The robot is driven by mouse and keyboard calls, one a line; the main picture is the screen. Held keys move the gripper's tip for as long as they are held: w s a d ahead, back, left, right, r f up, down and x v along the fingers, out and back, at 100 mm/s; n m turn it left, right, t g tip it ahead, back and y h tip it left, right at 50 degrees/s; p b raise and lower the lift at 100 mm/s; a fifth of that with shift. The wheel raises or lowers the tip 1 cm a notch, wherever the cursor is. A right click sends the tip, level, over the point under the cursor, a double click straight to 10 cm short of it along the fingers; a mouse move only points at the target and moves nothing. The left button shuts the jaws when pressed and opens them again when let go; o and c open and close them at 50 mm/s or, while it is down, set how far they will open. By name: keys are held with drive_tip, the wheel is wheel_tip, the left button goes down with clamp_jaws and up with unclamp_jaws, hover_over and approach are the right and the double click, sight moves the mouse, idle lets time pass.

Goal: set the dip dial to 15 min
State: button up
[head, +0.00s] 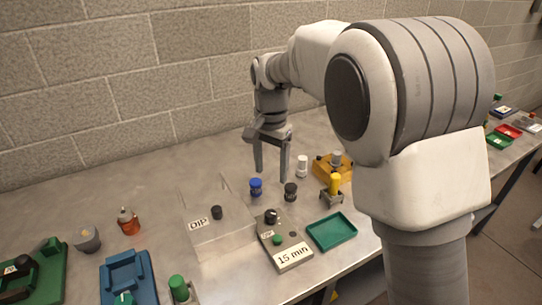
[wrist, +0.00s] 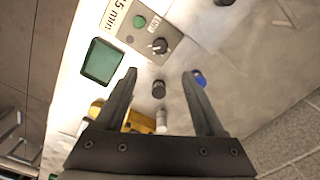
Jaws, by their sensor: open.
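The dip dial (head: 271,216) is a black knob on a small grey control box (head: 295,264) with a green button (head: 277,239), a small DIP label and a large "15 min" label (head: 293,254). The dial also shows in the wrist view (wrist: 158,46), with a pale mark on it; which setting it points to is too small to tell. My gripper (head: 271,174) is open and empty, above and behind the box, pointing down. In the wrist view the dial lies beyond the fingertips (wrist: 159,73), apart from them.
A black-capped jar (head: 290,192), a blue-capped jar (head: 256,187) and a white bottle (head: 302,167) stand behind the box. A green tray (head: 332,231) is at its right. A yellow block (head: 320,166) stands behind.

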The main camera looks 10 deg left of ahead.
wheel_tip(320, 180, up, 3)
drive_tip(key=shift+f, duration=0.1)
idle(0.3)
